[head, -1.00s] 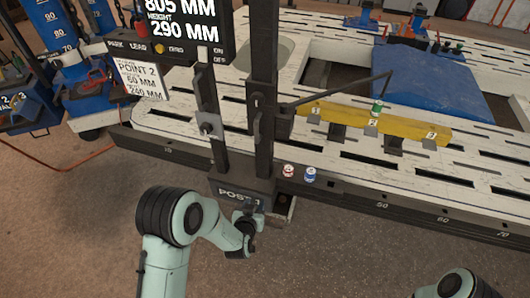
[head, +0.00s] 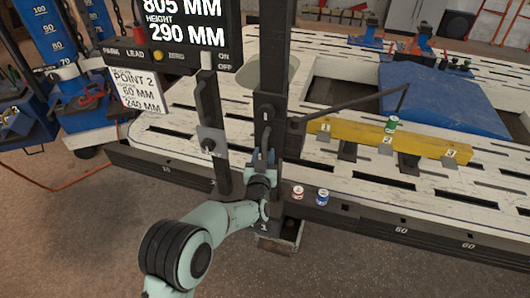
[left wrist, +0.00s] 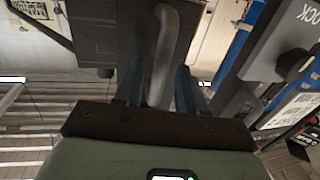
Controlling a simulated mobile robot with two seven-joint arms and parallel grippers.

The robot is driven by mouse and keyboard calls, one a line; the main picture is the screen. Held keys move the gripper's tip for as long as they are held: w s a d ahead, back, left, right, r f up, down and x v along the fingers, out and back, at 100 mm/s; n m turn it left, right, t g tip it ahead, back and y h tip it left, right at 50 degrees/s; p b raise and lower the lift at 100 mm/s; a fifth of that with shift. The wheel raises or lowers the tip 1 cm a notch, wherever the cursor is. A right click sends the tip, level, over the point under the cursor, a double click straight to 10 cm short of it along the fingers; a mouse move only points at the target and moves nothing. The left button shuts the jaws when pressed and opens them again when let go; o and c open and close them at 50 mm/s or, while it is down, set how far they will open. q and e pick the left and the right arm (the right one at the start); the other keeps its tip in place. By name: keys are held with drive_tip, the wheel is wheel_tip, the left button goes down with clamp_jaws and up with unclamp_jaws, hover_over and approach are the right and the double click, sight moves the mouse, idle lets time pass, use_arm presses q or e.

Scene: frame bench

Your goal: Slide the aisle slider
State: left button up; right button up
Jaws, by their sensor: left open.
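The measuring slider is a dark upright post (head: 274,50) with a carriage block (head: 268,108) and a thin pointer arm (head: 350,105) reaching right over the bench. Its base sits at the bench's near rail, partly hidden behind my arm. My left gripper (head: 263,158) is in front of the post, just below the carriage block. In the left wrist view, the open fingers (left wrist: 159,88) stand on either side of a grey curved handle (left wrist: 166,50). I cannot tell whether they touch it. My right gripper is out of view.
A shorter post with a lever (head: 208,140) and a display screen (head: 187,22) stand left of the slider. Red and blue cans (head: 322,197) sit on the rail to its right. A yellow beam (head: 370,136) lies on the slotted bench (head: 180,122). Floor in front is clear.

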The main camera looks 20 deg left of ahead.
use_arm(q)
drive_tip(key=shift+w+a, duration=0.25)
drive_tip(key=shift+w, duration=1)
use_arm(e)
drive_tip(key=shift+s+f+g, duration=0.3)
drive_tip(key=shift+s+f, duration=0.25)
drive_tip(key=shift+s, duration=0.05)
use_arm(q)
clamp_jaws()
wheel_tip(320, 180, up, 5)
drive_tip(key=shift+r+p, duration=0.2)
drive_tip(key=shift+p, duration=1)
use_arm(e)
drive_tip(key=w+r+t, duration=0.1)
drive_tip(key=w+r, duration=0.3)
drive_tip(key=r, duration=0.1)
use_arm(q)
wheel_tip(320, 180, up, 12)
drive_tip(key=p, duration=0.7)
wheel_tip(320, 180, up, 7)
drive_tip(key=p, duration=0.5)
hover_over(264, 139)
drive_tip(key=shift+w, duration=0.35)
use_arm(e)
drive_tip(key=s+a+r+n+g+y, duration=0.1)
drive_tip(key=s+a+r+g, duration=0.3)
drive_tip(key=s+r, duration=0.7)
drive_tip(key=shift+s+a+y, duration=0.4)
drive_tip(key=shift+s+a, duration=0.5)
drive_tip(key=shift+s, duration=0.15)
